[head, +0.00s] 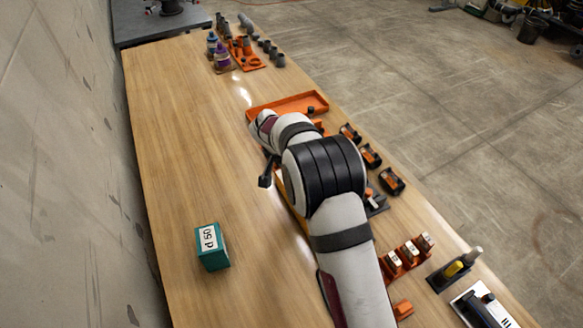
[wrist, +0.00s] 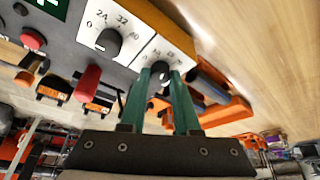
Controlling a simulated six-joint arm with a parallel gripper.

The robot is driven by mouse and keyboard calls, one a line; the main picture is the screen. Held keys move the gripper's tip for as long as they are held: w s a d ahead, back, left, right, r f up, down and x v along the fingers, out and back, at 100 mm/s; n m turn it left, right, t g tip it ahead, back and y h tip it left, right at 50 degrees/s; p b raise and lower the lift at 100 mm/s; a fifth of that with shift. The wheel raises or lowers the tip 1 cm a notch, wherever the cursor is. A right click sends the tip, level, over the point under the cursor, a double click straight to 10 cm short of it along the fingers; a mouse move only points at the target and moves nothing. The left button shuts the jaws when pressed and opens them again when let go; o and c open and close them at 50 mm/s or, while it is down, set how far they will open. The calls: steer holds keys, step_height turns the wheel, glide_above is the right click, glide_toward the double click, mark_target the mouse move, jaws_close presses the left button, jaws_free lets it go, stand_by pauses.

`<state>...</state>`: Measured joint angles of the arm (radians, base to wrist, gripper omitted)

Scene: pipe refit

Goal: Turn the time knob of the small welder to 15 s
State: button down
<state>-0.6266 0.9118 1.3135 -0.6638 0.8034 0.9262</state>
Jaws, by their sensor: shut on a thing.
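The small welder's panel shows in the wrist view, with white dial plates on a grey face. The knob (wrist: 158,78) on the right-hand dial sits between the green fingertips of my gripper (wrist: 160,74). My gripper is shut on this knob. The fingers cover much of the knob and part of its scale, so its setting cannot be read. A second black knob (wrist: 100,18) has a scale with 24, 32 and a further number. In the head view my arm hides the gripper and most of the welder.
A red knob or lever (wrist: 88,84) is left of my fingers. A teal box (head: 212,247) marked "d 50" stands on the wooden table (head: 180,160). An orange tray (head: 290,105) lies beyond my arm, with holders along the right edge. The table's left side is mostly free.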

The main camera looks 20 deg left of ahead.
steer(key=shift+m+h, duration=0.4)
steer(key=shift+m, duration=0.6)
steer(key=shift+g, duration=0.3)
steer(key=c, duration=0.6)
jaws_free()
steer(key=v, duration=1.6)
steer(key=shift+s+a+f, duration=0.1)
